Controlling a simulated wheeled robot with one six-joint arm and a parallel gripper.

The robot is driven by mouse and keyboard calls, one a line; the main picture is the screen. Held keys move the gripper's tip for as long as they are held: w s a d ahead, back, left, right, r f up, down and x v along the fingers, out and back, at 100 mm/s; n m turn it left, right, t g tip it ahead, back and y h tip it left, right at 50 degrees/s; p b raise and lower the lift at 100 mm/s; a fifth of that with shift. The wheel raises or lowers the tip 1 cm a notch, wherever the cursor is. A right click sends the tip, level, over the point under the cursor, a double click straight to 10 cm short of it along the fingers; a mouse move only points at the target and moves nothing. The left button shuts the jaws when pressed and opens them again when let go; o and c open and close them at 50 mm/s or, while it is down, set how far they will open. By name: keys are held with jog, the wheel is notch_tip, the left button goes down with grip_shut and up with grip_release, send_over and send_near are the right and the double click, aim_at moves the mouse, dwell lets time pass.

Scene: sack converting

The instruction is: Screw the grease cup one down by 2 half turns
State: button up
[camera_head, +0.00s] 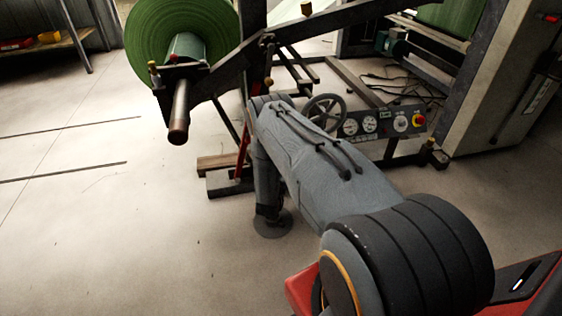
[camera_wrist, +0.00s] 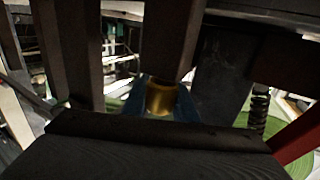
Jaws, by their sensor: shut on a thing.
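The brass-coloured grease cup (camera_wrist: 161,95) shows in the middle of the wrist view, below a dark vertical bar. The blue fingertips of my gripper (camera_wrist: 161,106) stand on either side of it, shut on the cup. The cup looks upright; its lower end and any thread are hidden. In the head view my arm reaches to the dark unwind frame (camera_head: 228,83), and my gripper is hidden behind the arm there. Small brass fittings show on the frame, one at the roll shaft (camera_head: 153,68); I cannot tell which is the held cup.
A green roll (camera_head: 150,35) hangs on the frame, with a shaft end (camera_head: 179,120) jutting toward me. A handwheel (camera_head: 325,112) and a gauge panel (camera_head: 375,122) with a red button stand right of my arm. Wooden blocks (camera_head: 217,163) lie by the frame foot. The left floor is mostly clear.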

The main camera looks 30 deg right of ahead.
jog(key=m+g+h, duration=0.1)
jog(key=m+g+h+b, duration=0.1)
jog(key=shift+s+d+g, duration=0.15)
jog(key=shift+g, duration=0.15)
jog(key=s+m+g+h+b, duration=0.1)
jog(key=m+g+b, duration=0.2)
jog(key=g, duration=0.1)
jog(key=s+m+g+h+b, duration=0.1)
jog(key=m+g+b, duration=0.2)
jog(key=g+b, duration=0.1)
jog(key=s+d+m+g+h+b, duration=0.1)
jog(key=m+g+h+b, duration=0.1)
jog(key=m+g+b, duration=0.1)
jog(key=shift+s+m+g+b, duration=0.1)
jog(key=shift+m+g+b, duration=0.4)
jog(key=shift+g, duration=0.9)
jog(key=shift+g, duration=0.3)
jog(key=o, duration=1.1)
jog(key=shift+c, duration=0.2)
jog(key=shift+r, duration=0.1)
